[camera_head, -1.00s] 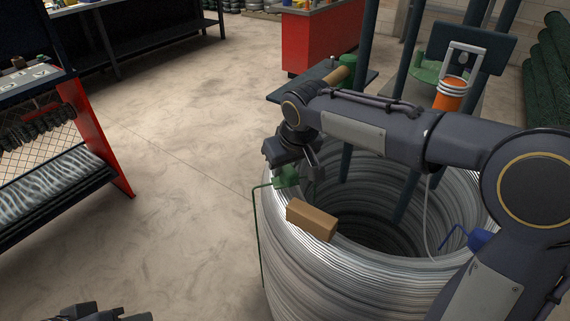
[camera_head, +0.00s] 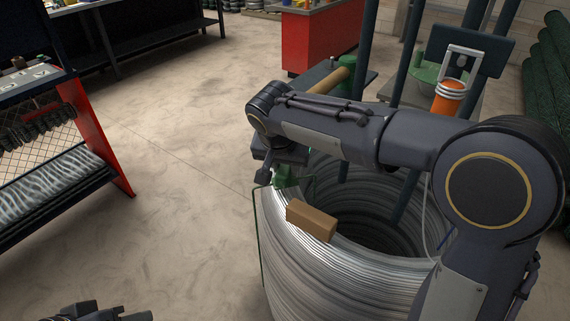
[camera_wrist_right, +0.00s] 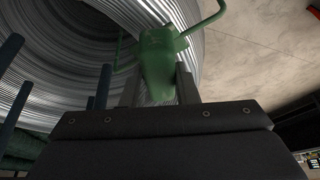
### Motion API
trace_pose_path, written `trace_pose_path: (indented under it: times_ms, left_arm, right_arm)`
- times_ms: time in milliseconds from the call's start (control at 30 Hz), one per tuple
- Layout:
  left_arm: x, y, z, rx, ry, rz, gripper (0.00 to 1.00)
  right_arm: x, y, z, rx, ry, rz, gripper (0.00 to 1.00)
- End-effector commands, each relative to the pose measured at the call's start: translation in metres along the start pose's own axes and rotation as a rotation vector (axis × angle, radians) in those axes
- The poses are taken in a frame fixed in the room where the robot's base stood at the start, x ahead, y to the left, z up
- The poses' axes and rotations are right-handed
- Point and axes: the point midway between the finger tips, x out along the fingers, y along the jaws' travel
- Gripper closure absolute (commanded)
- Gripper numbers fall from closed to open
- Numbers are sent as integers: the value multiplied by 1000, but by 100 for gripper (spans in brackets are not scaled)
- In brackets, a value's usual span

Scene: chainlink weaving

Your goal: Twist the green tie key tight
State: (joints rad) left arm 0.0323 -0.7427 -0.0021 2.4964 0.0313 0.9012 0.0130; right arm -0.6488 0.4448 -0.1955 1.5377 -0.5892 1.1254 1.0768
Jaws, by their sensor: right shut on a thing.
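The green tie key (camera_head: 284,177) sits on the upper left rim of the large wire coil (camera_head: 300,262), with a thin green rod hanging down the coil's outer left side. My right gripper (camera_head: 274,176) is shut on the key from above. In the right wrist view the key's green body (camera_wrist_right: 160,62) stands between the two fingers, with curved green arms reaching out on both sides and the coil's strands behind it. The lower end of the key is hidden. My left gripper (camera_head: 105,314) shows only partly at the bottom left edge, apart from the coil; its fingers are cut off.
A brown block (camera_head: 311,220) lies on the coil's rim close to the key. Dark posts (camera_head: 405,170) rise from inside the coil. A red-framed rack (camera_head: 105,150) is at left; the floor between is clear.

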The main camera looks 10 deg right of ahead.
Motion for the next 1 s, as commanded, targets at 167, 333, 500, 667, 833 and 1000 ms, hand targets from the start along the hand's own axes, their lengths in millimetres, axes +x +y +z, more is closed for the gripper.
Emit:
trace_pose_path:
  times_ms: [167, 333, 500, 667, 833, 1000]
  left_arm:
    - [-2, 1, -1, 0, 0, 0, 64]
    - [-4, 2, -2, 0, 0, 0, 64]
    - [-4, 2, -2, 0, 0, 0, 64]
    - [-4, 2, -2, 0, 0, 0, 64]
    - [-4, 2, -2, 0, 0, 0, 64]
    - [-4, 2, -2, 0, 0, 0, 64]
  right_arm:
    - [-1, -1, -1, 106, 2, 43, 96]
    - [-1, -1, -1, 181, 2, 72, 96]
    - [-1, -1, 0, 221, 1, 89, 96]
    - [-1, -1, 0, 237, 1, 95, 96]
    - [-1, -1, 0, 240, 1, 95, 96]
    - [-1, -1, -1, 239, 1, 94, 96]
